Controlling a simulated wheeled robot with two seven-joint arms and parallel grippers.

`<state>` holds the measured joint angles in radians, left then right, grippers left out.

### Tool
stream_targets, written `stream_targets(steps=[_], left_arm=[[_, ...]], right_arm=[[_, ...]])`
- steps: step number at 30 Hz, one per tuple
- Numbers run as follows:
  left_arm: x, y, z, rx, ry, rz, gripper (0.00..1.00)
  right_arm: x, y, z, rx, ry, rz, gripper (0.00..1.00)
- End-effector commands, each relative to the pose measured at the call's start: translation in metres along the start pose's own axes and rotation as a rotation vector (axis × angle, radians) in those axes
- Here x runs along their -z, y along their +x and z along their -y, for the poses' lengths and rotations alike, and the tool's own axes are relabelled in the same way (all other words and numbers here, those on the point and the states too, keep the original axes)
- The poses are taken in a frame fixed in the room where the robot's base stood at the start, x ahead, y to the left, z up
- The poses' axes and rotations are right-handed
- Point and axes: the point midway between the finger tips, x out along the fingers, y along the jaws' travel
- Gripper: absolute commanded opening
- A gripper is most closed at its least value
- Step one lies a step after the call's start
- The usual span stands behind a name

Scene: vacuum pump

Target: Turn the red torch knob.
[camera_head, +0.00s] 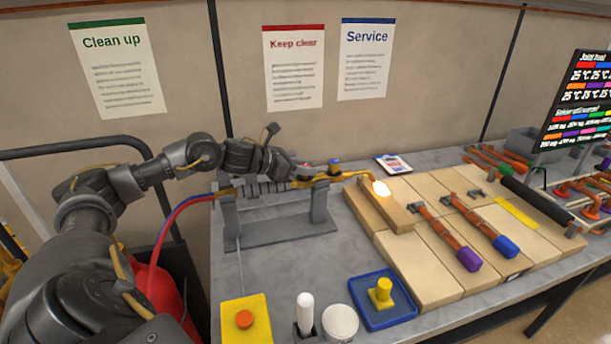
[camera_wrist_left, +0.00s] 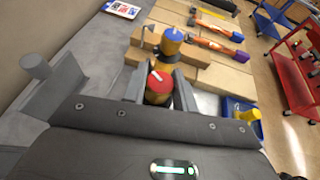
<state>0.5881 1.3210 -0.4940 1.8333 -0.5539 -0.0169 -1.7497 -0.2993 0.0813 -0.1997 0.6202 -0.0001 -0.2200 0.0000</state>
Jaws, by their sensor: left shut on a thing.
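The brass torch (camera_head: 350,174) lies in a grey stand (camera_head: 320,205), with a bright flame (camera_head: 381,188) at its tip. Its red knob (camera_wrist_left: 155,78) sits between the two fingers of my left gripper (camera_wrist_left: 160,84), which is shut on it. In the head view my left gripper (camera_head: 300,172) reaches the torch from the left and mostly hides the red knob. The blue knob (camera_head: 334,166) is farther along the torch towards the flame; it also shows in the left wrist view (camera_wrist_left: 172,35). My right gripper is not in view.
Pale blocks (camera_head: 425,265) lie right of the stand, with copper pipes (camera_head: 450,238) on them. A blue tray (camera_head: 382,314) with a yellow part, a white cup (camera_head: 340,321) and a yellow box with an orange button (camera_head: 245,320) stand in front.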

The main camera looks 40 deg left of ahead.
Motion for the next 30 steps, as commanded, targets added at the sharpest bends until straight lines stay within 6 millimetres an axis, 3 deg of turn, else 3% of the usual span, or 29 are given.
stream_targets(steps=[1,7,18,30], left_arm=[[0.004,0.001,0.001,-0.038,-0.012,0.0,0.05],[0.0,0.0,0.001,-0.208,-0.086,0.002,0.05],[-0.003,0.0,0.001,-0.462,-0.193,0.0,0.05],[-0.001,0.0,0.0,-0.586,-0.241,-0.001,0.05]], right_arm=[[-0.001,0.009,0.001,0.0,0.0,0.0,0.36],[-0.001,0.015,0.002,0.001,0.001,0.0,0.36],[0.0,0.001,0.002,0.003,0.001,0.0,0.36],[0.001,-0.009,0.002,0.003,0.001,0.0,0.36]])
